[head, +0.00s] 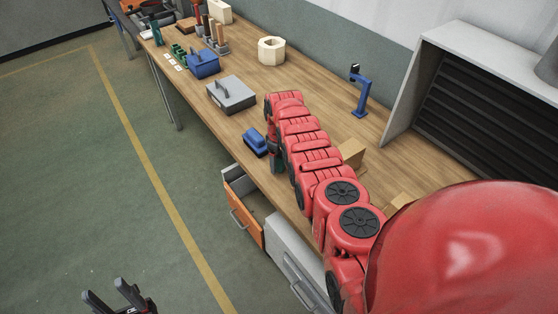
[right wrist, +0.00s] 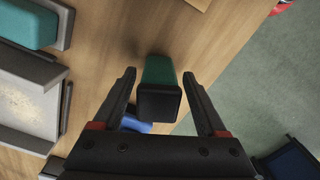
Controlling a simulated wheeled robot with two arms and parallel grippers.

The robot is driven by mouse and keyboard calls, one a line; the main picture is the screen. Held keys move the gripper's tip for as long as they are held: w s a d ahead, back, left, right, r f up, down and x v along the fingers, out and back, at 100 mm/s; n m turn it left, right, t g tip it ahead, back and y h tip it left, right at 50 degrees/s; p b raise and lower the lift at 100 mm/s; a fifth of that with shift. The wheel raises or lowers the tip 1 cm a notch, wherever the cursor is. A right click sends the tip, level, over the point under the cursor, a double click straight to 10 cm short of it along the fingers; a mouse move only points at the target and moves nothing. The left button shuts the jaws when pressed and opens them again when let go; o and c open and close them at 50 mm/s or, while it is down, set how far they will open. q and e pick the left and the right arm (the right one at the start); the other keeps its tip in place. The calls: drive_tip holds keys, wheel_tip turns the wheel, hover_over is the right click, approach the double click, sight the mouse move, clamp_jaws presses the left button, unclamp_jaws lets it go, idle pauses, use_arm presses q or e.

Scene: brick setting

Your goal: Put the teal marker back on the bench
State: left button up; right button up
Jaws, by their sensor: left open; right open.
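The teal marker (right wrist: 158,68) shows in the right wrist view with its dark end toward the camera. Wood bench top lies behind it; I cannot tell whether it touches the bench. My right gripper (right wrist: 159,77) is open, its fingers on either side of the marker with gaps showing. In the head view my red right arm reaches along the bench (head: 318,88) and hides most of this gripper near the front edge. My left gripper (head: 118,292) is open and empty over the floor at the bottom left.
A blue object (head: 256,141) lies at the bench's front edge, near a grey box with a handle (head: 231,95). Behind stand a blue clamp-like stand (head: 360,92) and a cream ring (head: 271,51). An orange drawer (head: 244,207) stands open below. Floor at left is clear.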

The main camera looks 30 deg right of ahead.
drive_tip(key=shift+s+d+r+p, duration=0.1)
drive_tip(key=shift+r+p, duration=0.2)
drive_tip(key=shift+r, duration=0.55)
wheel_tip(320, 180, up, 8)
drive_tip(key=b, duration=0.2)
drive_tip(key=shift+f+b, duration=0.15)
drive_tip(key=shift+b, duration=0.15)
wheel_tip(320, 180, up, 2)
drive_tip(key=shift+p, duration=0.8)
drive_tip(key=shift+r, duration=0.6)
drive_tip(key=shift+f, duration=0.1)
